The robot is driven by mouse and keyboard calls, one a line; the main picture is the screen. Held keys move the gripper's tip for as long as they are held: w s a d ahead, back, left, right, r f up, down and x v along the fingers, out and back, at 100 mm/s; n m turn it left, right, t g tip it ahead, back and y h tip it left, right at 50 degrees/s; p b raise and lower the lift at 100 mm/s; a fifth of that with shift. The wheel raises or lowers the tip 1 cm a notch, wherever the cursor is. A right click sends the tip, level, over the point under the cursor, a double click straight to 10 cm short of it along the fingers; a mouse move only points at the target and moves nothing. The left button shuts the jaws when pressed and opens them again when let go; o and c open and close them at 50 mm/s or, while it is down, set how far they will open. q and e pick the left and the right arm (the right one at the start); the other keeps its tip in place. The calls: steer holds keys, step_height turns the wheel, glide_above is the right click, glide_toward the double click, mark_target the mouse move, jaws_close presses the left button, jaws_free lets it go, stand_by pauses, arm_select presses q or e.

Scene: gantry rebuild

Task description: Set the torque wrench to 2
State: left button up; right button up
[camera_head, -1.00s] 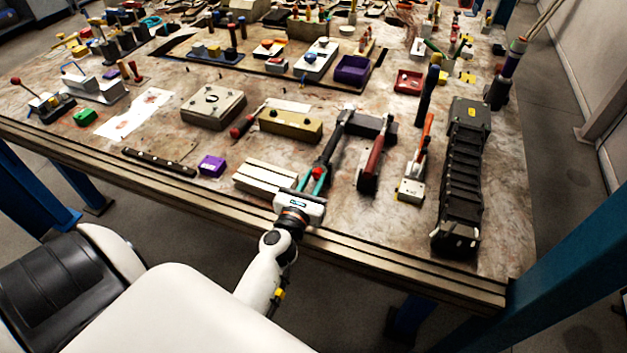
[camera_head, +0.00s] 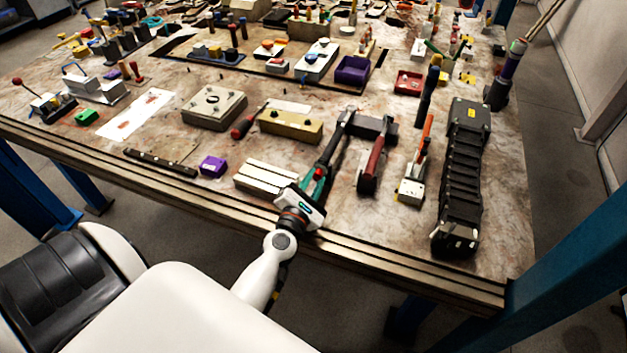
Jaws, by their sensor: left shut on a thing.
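The torque wrench (camera_head: 335,140) seems to be the long dark tool with a green and red handle end, lying away from me toward a dark block. My left gripper (camera_head: 311,190) is at its near end, shut on the handle. The gripper body is tilted, and it hides part of the handle. The scale or setting on the wrench is too small to read. My right gripper is not in view.
A pale slotted block (camera_head: 266,178) lies just left of my gripper. A purple box (camera_head: 212,166) is farther left. The table's front edge (camera_head: 350,252) runs below my gripper.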

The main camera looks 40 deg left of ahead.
arm_select(q)
steer(key=shift+m+p, duration=0.45)
steer(key=shift+m, duration=1.45)
steer(key=o, duration=0.9)
steer(key=shift+a, duration=0.1)
steer(key=shift+o, duration=0.2)
steer(key=b+v, duration=0.3)
steer(key=v, duration=0.8)
steer(key=shift+s+f, duration=0.1)
steer(key=shift+f, duration=0.1)
steer(key=shift+s+r, duration=0.15)
steer(key=shift+s, duration=0.2)
